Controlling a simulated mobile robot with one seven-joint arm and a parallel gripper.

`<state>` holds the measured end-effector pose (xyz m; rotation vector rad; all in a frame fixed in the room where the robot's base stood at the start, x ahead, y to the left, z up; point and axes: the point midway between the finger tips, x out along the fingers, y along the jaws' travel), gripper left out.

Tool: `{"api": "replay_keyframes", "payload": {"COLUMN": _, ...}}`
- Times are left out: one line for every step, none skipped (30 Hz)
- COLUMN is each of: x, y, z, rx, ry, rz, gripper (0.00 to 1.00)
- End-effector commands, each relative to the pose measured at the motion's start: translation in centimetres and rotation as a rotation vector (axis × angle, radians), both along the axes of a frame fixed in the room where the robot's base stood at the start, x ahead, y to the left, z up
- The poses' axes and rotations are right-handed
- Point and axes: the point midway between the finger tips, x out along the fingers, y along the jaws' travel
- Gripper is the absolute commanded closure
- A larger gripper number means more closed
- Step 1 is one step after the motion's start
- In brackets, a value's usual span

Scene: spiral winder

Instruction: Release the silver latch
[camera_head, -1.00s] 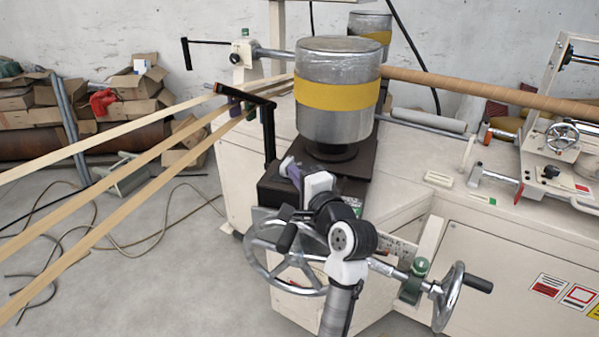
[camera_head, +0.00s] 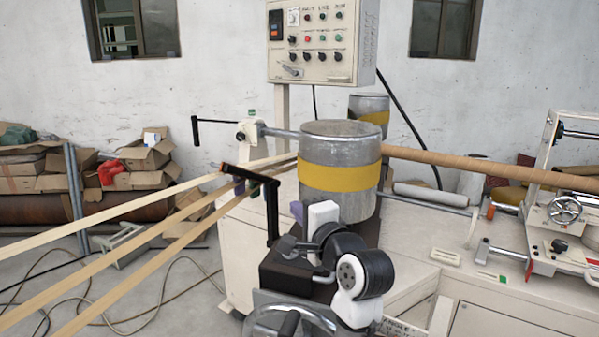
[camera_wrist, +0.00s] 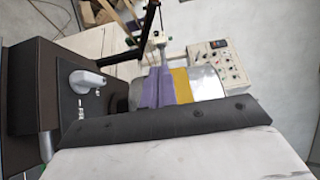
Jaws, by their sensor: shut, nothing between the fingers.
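The silver latch appears to be a short grey lever (camera_head: 290,246) on top of the dark box (camera_head: 285,272) in front of the drum. In the wrist view the lever (camera_wrist: 86,81) lies left of centre on the dark top plate, beside white lettering. My gripper (camera_wrist: 155,70) has purple fingers that are shut and empty, in front of the yellow-banded drum (camera_wrist: 208,82). They are apart from the lever in the wrist picture, to its right. In the head view only a little purple (camera_head: 297,210) shows beside my white wrist, and the fingertips are mostly hidden.
The metal drum (camera_head: 340,155) stands close behind my gripper. A black bracket (camera_head: 271,205) rises left of the box, with paper strips (camera_head: 140,255) running left. A handwheel (camera_head: 290,318) is below. A control cabinet (camera_head: 320,45) stands behind.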

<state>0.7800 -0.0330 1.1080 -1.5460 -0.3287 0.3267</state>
Motion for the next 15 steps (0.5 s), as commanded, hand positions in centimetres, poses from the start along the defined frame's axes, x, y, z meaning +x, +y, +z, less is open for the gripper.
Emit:
{"api": "replay_keyframes", "payload": {"x": 0.0, "y": 0.0, "z": 1.2, "rx": 0.0, "ry": -0.004, "rz": 0.001, "gripper": 1.0}}
{"api": "replay_keyframes", "payload": {"x": 0.0, "y": 0.0, "z": 1.8, "rx": -0.001, "ry": -0.006, "rz": 0.001, "gripper": 1.0}}
{"api": "replay_keyframes", "payload": {"x": 0.0, "y": 0.0, "z": 2.6, "rx": -0.001, "ry": -0.005, "rz": 0.001, "gripper": 1.0}}
{"api": "replay_keyframes", "payload": {"x": -0.1, "y": 0.0, "z": 3.2, "rx": -0.002, "ry": -0.006, "rz": 0.001, "gripper": 1.0}}
{"api": "replay_keyframes", "payload": {"x": -0.1, "y": 0.0, "z": 3.7, "rx": -0.001, "ry": -0.006, "rz": 0.0, "gripper": 1.0}}
{"api": "replay_keyframes", "payload": {"x": 0.0, "y": 0.0, "z": 4.4, "rx": -0.001, "ry": -0.004, "rz": 0.0, "gripper": 1.0}}
{"api": "replay_keyframes", "payload": {"x": 0.0, "y": 0.0, "z": 4.9, "rx": -0.002, "ry": -0.004, "rz": 0.0, "gripper": 1.0}}
{"api": "replay_keyframes", "payload": {"x": 0.0, "y": 0.0, "z": 5.4, "rx": -0.001, "ry": -0.005, "rz": 0.0, "gripper": 1.0}}
{"api": "replay_keyframes", "payload": {"x": -0.1, "y": 0.0, "z": 6.1, "rx": -0.001, "ry": -0.005, "rz": 0.0, "gripper": 1.0}}
{"api": "replay_keyframes", "payload": {"x": -0.1, "y": 0.0, "z": 6.5, "rx": -0.001, "ry": -0.004, "rz": 0.001, "gripper": 1.0}}
{"api": "replay_keyframes", "payload": {"x": 0.0, "y": 0.0, "z": 6.8, "rx": 0.0, "ry": -0.003, "rz": 0.001, "gripper": 1.0}}
{"api": "replay_keyframes", "payload": {"x": 0.0, "y": 0.0, "z": 7.3, "rx": 0.0, "ry": -0.003, "rz": 0.001, "gripper": 1.0}}
{"api": "replay_keyframes", "payload": {"x": 0.0, "y": 0.0, "z": 7.6, "rx": 0.0, "ry": -0.002, "rz": 0.001, "gripper": 1.0}}
{"api": "replay_keyframes", "payload": {"x": 0.0, "y": 0.0, "z": 7.9, "rx": -0.001, "ry": -0.003, "rz": 0.001, "gripper": 1.0}}
{"api": "replay_keyframes", "payload": {"x": 0.0, "y": 0.0, "z": 8.1, "rx": -0.001, "ry": -0.001, "rz": 0.001, "gripper": 1.0}}
